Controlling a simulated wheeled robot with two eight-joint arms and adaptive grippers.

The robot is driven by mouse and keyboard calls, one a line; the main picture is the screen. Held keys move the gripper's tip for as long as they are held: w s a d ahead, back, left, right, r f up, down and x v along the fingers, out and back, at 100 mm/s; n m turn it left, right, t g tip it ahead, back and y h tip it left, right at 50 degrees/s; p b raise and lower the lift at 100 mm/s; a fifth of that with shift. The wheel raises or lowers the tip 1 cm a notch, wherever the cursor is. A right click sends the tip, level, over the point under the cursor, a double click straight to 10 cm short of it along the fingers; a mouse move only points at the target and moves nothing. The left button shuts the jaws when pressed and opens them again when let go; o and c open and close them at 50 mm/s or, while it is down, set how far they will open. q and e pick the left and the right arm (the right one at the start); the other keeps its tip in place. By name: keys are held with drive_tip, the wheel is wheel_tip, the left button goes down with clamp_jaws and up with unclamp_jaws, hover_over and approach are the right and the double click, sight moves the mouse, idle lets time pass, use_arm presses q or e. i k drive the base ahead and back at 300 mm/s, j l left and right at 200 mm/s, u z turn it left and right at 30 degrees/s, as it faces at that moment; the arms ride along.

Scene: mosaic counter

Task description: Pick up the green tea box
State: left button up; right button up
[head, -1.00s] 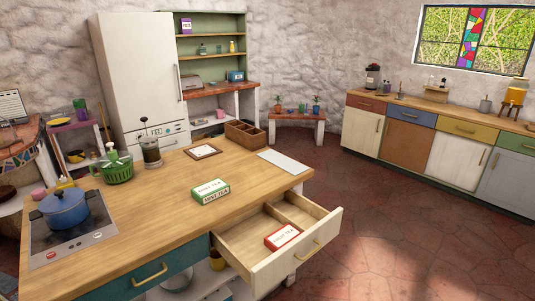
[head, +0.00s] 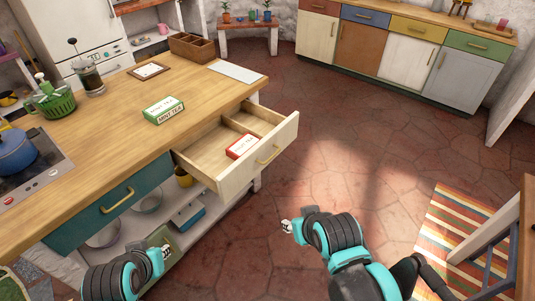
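The green tea box (head: 164,110), with a white top and the words "MINT TEA" on its side, lies flat on the wooden island counter (head: 110,130), behind the open drawer. A red and white tea box (head: 242,146) lies inside the open drawer (head: 262,165). My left gripper (head: 166,252) is low at the bottom, in front of the island and well apart from the green box. My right gripper (head: 287,227) is over the floor, right of and below the drawer. Both grippers look small, and their finger openings are unclear. Neither touches a box.
The drawer juts out from the island towards the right gripper. A blue pot (head: 14,152) sits on the hob at left. Counter around the green box is clear.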

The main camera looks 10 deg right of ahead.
sight(157, 113)
drive_tip(key=i+j+z, duration=0.15)
drive_tip(key=i, duration=0.3)
drive_tip(key=i+j+z, duration=0.15)
drive_tip(key=i+j, duration=0.15)
drive_tip(key=i, duration=0.1)
